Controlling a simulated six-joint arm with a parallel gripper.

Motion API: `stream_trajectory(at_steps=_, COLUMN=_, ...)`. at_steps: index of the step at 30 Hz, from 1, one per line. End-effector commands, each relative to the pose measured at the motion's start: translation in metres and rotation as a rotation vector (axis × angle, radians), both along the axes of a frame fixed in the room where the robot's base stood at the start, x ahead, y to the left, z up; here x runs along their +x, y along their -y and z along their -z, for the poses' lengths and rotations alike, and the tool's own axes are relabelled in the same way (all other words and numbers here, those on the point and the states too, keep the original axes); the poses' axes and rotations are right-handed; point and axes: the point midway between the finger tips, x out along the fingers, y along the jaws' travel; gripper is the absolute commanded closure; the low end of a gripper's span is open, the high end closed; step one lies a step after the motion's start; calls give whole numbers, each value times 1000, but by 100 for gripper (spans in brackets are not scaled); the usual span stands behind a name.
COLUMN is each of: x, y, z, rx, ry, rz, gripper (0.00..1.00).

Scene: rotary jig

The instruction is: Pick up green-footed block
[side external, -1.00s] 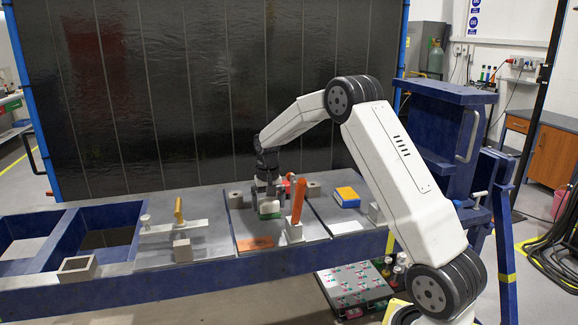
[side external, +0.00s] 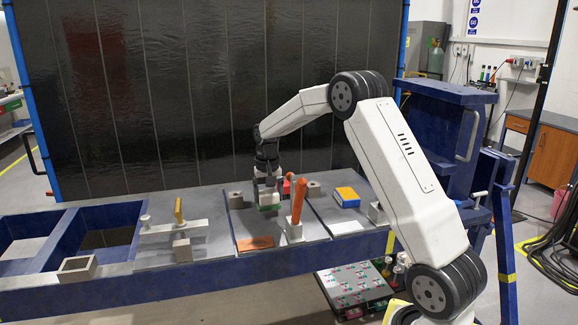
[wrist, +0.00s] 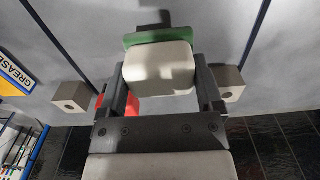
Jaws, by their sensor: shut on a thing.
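The green-footed block (side external: 268,201) has a pale white body and a green base. In the side external view it is held upright, seemingly a little above the grey bench panel (side external: 250,226). In the wrist view, the block (wrist: 158,68) sits between the two dark fingers, with its green foot beyond the fingertips. My gripper (side external: 267,191) is shut on the white body from above. The fingers of my gripper also show in the wrist view (wrist: 160,78), one on each side of the block. The exact gap beneath the foot is hard to tell.
An upright orange handle (side external: 299,197) stands just right of the block, with a red piece (side external: 287,187) behind it. Grey holed blocks stand left (side external: 236,200) and right (side external: 314,188). A yellow-and-blue grease box (side external: 347,196) lies farther right. A yellow-handled clamp (side external: 178,210) is at left.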

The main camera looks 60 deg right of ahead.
Motion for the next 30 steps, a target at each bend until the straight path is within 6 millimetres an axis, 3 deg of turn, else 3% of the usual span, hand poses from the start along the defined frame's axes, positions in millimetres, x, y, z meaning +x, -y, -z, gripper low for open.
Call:
stream_trajectory(at_steps=9, x=0, y=0, z=-50, rx=-1, ry=3, rz=0, gripper=74)
stream_trajectory(at_steps=15, x=0, y=0, z=-69, rx=-1, ry=1, rz=0, gripper=74)
stream_trajectory(at_steps=30, x=0, y=0, z=-74, rx=0, ry=0, rz=0, gripper=74)
